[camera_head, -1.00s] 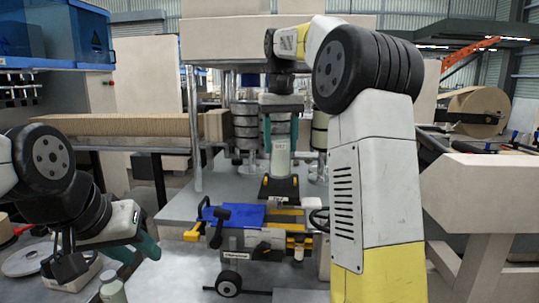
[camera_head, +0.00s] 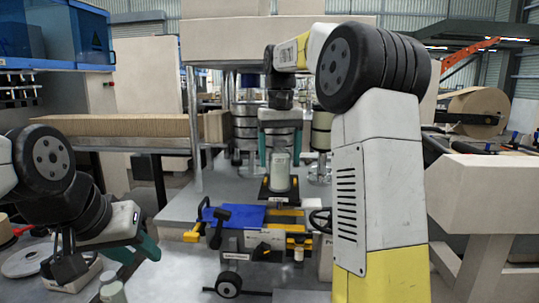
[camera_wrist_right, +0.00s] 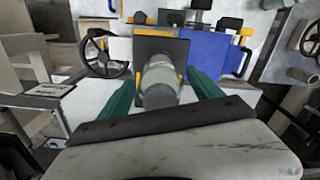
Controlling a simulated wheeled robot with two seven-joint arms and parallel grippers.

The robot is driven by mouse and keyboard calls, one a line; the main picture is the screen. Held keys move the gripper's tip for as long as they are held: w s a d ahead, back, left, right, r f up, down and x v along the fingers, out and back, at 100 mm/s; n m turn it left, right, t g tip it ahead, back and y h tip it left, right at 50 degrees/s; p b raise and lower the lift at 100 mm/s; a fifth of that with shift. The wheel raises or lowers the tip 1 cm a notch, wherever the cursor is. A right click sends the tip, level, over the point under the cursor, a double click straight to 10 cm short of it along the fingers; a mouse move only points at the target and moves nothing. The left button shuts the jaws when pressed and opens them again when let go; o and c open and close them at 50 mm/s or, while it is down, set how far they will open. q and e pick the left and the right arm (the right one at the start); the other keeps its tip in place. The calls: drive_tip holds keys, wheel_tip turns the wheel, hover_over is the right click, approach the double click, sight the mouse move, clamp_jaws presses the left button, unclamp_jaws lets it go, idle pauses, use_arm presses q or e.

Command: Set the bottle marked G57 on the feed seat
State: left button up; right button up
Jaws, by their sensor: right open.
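A pale grey-green bottle (camera_head: 280,172) stands upright on a black seat with yellow corners (camera_head: 265,191), in the middle of the head view. Its marking is too small to read now. My right gripper (camera_head: 280,150) is over it from above, with its teal fingers apart on either side of the bottle. The right wrist view shows the bottle (camera_wrist_right: 159,83) between the spread fingers, with the seat plate (camera_wrist_right: 178,48) beyond it. My left gripper (camera_head: 136,257) is low at the left; its jaw gap is unclear. Another bottle (camera_head: 112,291) shows partly below it.
Stacked round columns (camera_head: 246,125) stand behind the bottle. A metal post (camera_head: 193,125) rises at the left. A white disc (camera_head: 24,262) lies at the lower left.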

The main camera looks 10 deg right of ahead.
wheel_tip(320, 180, up, 9)
drive_tip(key=shift+r, duration=1.55)
drive_tip(key=shift+s+d, duration=0.1)
drive_tip(key=shift+s+d, duration=0.2)
drive_tip(key=shift+d, duration=0.05)
drive_tip(key=s+a+f+t+y, duration=0.2)
drive_tip(key=s+f+t, duration=0.4)
drive_tip(key=s+f, duration=1.4)
drive_tip(key=s+a, duration=0.1)
drive_tip(key=s, duration=0.2)
drive_tip(key=shift+s+f, duration=0.35)
